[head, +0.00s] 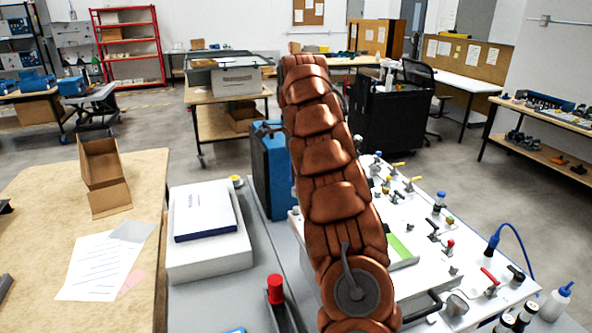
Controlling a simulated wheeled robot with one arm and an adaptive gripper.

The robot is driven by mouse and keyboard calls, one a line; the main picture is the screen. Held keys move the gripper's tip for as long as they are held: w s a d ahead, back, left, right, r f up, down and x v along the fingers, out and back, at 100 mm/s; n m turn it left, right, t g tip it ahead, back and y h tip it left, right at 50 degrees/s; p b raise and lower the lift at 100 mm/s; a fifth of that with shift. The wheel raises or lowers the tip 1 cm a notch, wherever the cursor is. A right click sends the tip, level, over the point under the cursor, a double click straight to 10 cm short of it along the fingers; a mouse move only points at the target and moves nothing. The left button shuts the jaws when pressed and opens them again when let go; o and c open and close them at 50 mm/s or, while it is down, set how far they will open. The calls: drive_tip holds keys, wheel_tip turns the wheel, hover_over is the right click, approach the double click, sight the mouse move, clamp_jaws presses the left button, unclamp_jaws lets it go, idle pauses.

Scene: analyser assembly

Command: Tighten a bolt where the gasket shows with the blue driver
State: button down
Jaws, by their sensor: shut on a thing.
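My brown segmented arm rises through the middle of the view, and my gripper is not in view. The white analyser panel (408,219) lies to the right of the arm, with several fittings and valves on its top. No bolt or gasket can be made out on it; the arm hides part of it. A blue part with a blue cord (492,246) stands at the panel's right side; I cannot tell whether it is a driver. No other driver can be made out.
A white box with a book (208,262) and a red-capped part (275,288) are left of the arm. A blue case (268,170) stands behind. A bottle (555,303) is at the right front. A wooden table (40,190) holds papers and a carton.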

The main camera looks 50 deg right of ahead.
sight(294, 188)
drive_tip(key=shift+f+b, duration=0.85)
drive_tip(key=shift+f, duration=0.85)
drive_tip(key=shift+w+a+f, duration=0.1)
drive_tip(key=shift+w+f, duration=0.05)
drive_tip(key=shift+f, duration=0.15)
drive_tip(key=shift+f+b, duration=0.4)
drive_tip(key=shift+f, duration=0.6)
idle(1.1)
drive_tip(key=c, duration=1.2)
unclamp_jaws()
drive_tip(key=shift+c, duration=0.2)
clamp_jaws()
drive_tip(key=shift+r, duration=0.1)
